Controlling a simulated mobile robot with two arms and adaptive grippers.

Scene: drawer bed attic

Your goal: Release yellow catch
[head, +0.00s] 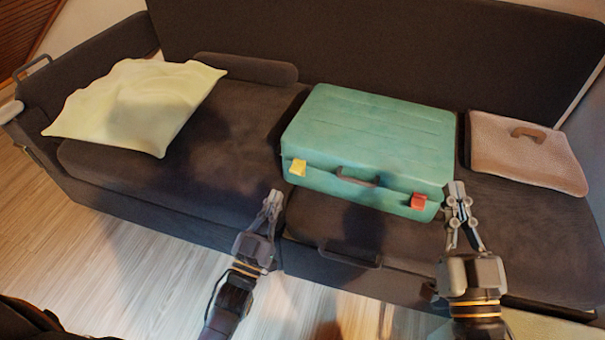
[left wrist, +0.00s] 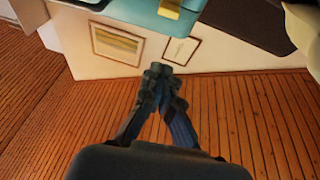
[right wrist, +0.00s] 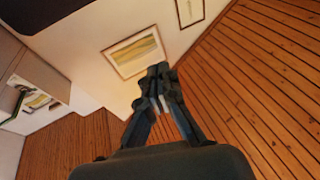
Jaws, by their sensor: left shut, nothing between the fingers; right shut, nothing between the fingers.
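A closed teal suitcase (head: 372,140) lies flat on the dark sofa seat. On its front face are a yellow catch (head: 298,167) at the left, a dark handle (head: 357,178) in the middle and a red catch (head: 418,201) at the right. My left gripper (head: 273,198) is shut and empty, below and left of the yellow catch and apart from it. The yellow catch also shows at the top of the left wrist view (left wrist: 170,9). My right gripper (head: 457,190) is shut and empty, just right of the suitcase's front right corner, close to the red catch; contact cannot be told.
A pale yellow pillow (head: 135,105) lies on the sofa (head: 105,172) at the left. A pinkish-beige folded item (head: 510,155) with a brown handle lies right of the suitcase. A dark handle (head: 348,259) is on the sofa's front. Wooden floor (head: 55,235) is clear at the lower left.

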